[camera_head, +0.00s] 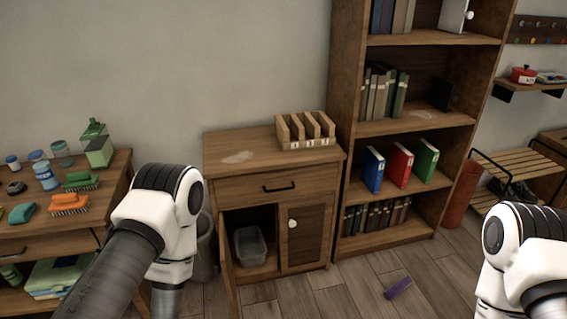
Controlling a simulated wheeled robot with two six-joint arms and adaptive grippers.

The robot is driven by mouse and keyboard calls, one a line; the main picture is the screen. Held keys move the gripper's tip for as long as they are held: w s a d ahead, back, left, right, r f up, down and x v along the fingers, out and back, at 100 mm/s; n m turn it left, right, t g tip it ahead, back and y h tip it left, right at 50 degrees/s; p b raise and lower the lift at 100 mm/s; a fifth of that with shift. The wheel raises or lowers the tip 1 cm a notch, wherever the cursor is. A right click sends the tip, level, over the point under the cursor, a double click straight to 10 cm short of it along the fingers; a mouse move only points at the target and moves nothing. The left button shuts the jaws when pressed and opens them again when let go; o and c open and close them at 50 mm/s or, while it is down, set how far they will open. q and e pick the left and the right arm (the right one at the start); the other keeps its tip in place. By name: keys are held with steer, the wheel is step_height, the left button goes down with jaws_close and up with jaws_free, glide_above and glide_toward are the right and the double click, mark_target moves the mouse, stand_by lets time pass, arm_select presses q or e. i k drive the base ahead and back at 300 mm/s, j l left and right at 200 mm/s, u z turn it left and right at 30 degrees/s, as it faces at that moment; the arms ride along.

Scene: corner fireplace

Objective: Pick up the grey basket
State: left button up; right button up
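A grey, open-topped basket (250,246) sits inside the lower left compartment of the small wooden cabinet (240,160). That compartment is open at the front, with its door (227,262) swung outward. The basket looks empty, and the cabinet's side and door frame it closely. My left arm comes in from the left and bends down in front of the cabinet's left side. My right arm is at the lower right edge. Neither gripper shows, and no hand is at the basket.
A grey bin (206,250) stands left of the cabinet, partly behind my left arm. A wooden organizer (305,131) is on the cabinet top. A tall bookshelf (345,100) stands to the right. A purple object (398,288) lies on the floor. A table with brushes and jars is at left.

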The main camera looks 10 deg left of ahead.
mark_target(250, 247)
steer(key=k+j+u, duration=0.1)
steer(key=j, duration=0.3)
steer(key=k+j+u, duration=0.1)
steer(key=j, duration=0.35)
steer(key=k+j+u, duration=0.1)
steer(key=j, duration=0.3)
steer(key=k, duration=0.05)
